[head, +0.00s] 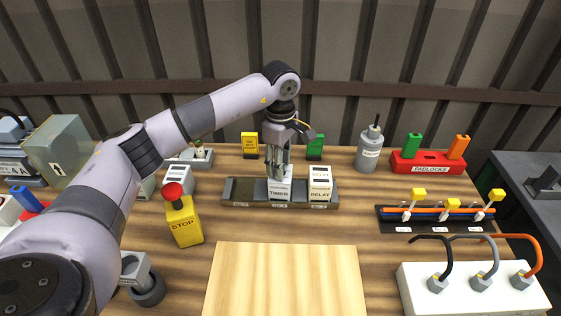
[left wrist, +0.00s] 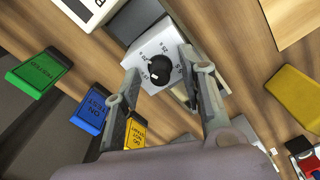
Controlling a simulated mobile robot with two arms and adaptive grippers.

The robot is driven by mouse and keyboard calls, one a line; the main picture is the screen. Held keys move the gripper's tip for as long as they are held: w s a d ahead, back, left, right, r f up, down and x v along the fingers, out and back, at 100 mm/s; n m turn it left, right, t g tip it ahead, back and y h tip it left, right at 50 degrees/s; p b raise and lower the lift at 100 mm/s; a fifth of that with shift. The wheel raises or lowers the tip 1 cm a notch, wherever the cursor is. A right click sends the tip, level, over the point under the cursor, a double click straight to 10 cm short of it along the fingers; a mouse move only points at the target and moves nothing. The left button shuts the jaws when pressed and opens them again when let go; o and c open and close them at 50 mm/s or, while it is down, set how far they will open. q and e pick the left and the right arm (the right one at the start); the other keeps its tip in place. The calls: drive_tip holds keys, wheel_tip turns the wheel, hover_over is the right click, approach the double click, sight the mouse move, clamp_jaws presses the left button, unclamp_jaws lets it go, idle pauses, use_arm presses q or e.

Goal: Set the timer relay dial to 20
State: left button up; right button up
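The white timer relay (head: 279,190) stands on a dark rail (head: 237,187) at the middle of the table and is labelled TIMER. My left gripper (head: 277,168) points down over its top. In the left wrist view the relay's white face (left wrist: 147,49) carries a round black dial (left wrist: 160,70) with small marks around it, too small to read surely. The fingers of my left gripper (left wrist: 160,68) are apart, one on each side of the dial, with gaps visible. The dial's setting cannot be told. My right gripper is not in view.
A second white relay (head: 320,183) stands right of the timer on the rail. A yellow stop button box (head: 183,222) is at the left front. A wooden board (head: 284,280) lies in front. Green (head: 316,146) and yellow (head: 250,144) tags stand behind. A padlock rack (head: 428,163) is at right.

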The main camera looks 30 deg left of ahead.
use_arm(q)
drive_tip(key=shift+r, duration=0.1)
wheel_tip(320, 180, up, 12)
idle(0.5)
idle(0.4)
